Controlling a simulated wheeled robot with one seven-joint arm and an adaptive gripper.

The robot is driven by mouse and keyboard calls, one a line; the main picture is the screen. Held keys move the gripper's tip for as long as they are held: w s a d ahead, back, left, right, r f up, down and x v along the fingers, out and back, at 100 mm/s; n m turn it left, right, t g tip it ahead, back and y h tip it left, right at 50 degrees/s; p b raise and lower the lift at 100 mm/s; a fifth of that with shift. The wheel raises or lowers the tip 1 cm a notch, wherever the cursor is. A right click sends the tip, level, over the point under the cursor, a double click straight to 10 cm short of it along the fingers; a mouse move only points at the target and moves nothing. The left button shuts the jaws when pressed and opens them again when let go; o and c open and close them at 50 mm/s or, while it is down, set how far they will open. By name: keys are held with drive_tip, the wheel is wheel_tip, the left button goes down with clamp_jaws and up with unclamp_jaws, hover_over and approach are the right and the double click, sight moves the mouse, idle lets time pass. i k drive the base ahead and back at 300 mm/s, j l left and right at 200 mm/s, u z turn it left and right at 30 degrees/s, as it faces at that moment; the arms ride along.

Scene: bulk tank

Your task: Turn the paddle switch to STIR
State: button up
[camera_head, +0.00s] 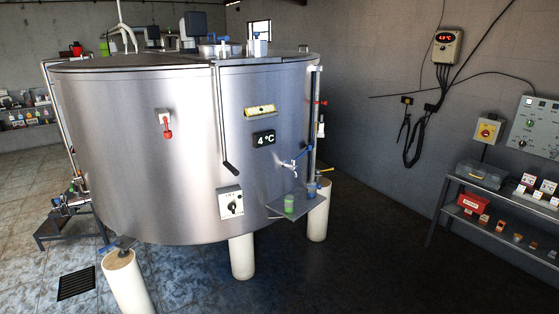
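A grey switch box (230,202) with a black paddle-like knob (232,207) is mounted low on the front of the steel tank (130,170). Small lettering shows above the knob, too small to read, so I cannot tell which position it points to. A red-handled lever on a pale plate (165,124) is on the tank further left. A grey control panel (535,125) with a green button and a dark knob (522,143) hangs on the right wall. My gripper is not in view.
A small shelf (303,212) with a green cup (289,204) juts out below a blue-handled tap (290,165). White legs support the tank. A loaded rack (465,184) stands right; the floor between is clear.

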sight(232, 207)
drive_tip(key=i+j+z, duration=0.15)
drive_tip(key=i+j, duration=0.75)
